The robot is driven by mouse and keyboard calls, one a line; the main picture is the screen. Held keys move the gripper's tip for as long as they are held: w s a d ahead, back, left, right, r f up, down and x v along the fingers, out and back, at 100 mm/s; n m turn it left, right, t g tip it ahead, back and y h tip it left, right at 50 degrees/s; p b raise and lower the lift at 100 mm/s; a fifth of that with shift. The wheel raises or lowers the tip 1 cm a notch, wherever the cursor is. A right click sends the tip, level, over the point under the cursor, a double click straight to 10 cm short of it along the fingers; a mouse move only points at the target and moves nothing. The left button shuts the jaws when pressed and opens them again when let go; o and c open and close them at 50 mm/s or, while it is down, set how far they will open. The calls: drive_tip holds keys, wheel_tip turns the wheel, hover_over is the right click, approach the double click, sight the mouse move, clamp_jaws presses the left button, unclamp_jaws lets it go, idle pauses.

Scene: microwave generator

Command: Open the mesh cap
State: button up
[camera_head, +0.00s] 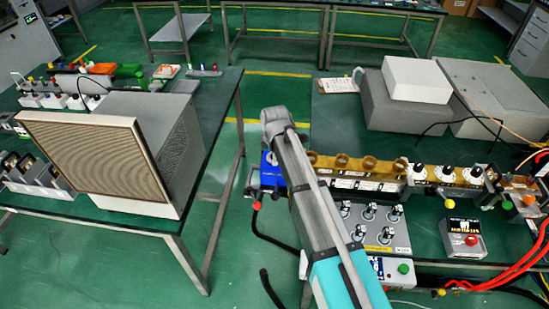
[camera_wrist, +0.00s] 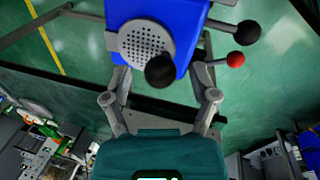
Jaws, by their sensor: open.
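The mesh cap (camera_wrist: 143,38) is a round grey perforated disc. It lies against the face of a blue block (camera_wrist: 188,22) at the top of the wrist view. A black ball knob (camera_wrist: 160,70) sits at its lower edge. My gripper (camera_wrist: 162,80) is open, its fingers pointing up at the block. The black knob shows between the fingertips; whether they touch anything I cannot tell. In the head view the blue block (camera_head: 270,174) is at the left end of the brass waveguide row, partly hidden by my arm. The mesh cap and fingertips are not discernible there.
Another black ball (camera_wrist: 248,33) and a red ball (camera_wrist: 236,60) stick out right of the block. The waveguide row (camera_head: 355,166) and a knobbed grey box (camera_head: 376,226) stand right of my arm. A table with a large grille-fronted box (camera_head: 85,150) is left, beyond open floor.

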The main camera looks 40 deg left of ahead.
idle(0.3)
clamp_jaws()
idle(0.3)
